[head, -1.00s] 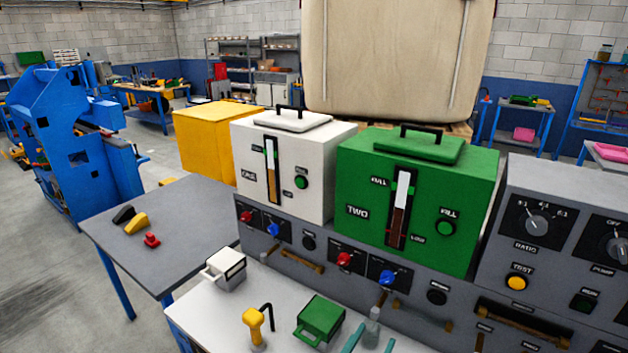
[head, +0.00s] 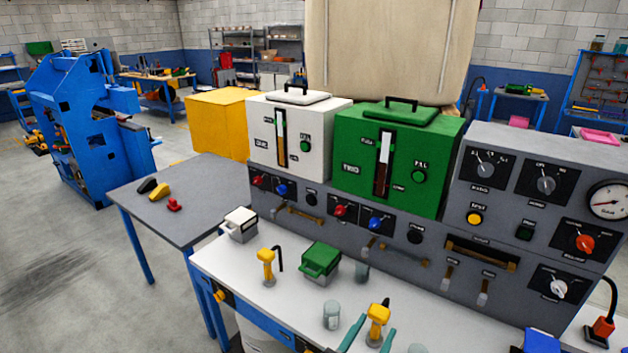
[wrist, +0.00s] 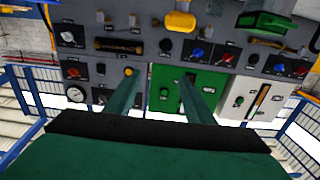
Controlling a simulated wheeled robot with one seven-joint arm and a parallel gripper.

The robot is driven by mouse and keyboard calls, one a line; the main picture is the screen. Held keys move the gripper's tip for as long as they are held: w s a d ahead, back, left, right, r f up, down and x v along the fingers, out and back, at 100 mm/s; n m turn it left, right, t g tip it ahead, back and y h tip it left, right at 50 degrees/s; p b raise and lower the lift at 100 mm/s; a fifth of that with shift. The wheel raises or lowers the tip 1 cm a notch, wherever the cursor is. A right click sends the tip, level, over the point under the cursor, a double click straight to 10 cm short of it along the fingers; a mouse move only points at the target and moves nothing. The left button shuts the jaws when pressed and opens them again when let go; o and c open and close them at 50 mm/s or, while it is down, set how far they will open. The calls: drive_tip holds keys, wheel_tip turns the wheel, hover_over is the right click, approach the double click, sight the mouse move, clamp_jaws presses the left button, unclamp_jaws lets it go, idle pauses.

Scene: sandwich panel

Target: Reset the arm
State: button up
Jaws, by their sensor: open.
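My gripper (head: 377,326) shows at the bottom edge of the head view as two teal fingers, with most of the arm out of frame. In the wrist view my gripper (wrist: 161,76) has its two fingers spread apart with nothing between them. Behind the fingers the wrist view shows the panel upside down, with the green box (wrist: 208,93) and the white box (wrist: 245,97). In the head view the green box (head: 435,150) and the white box (head: 318,145) stand on the grey control panel (head: 330,195).
A white bench top (head: 300,297) in front of the panel carries yellow-handled tools (head: 266,262), a small green-lidded box (head: 320,259), a small white-lidded box (head: 240,225) and a clear cup (head: 332,315). A grey side table (head: 190,215) stands left. The floor farther left is open.

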drive_tip(key=s+a+f+n+y, duration=0.65)
drive_tip(key=s+a+f, duration=0.35)
drive_tip(key=s+f, duration=0.4)
drive_tip(key=s+a+r+y, duration=0.1)
drive_tip(key=s, duration=0.9)
drive_tip(key=s+a+r+y, duration=0.2)
drive_tip(key=s, duration=0.9)
drive_tip(key=shift+s+a+r, duration=0.25)
drive_tip(key=shift+s+a, duration=0.05)
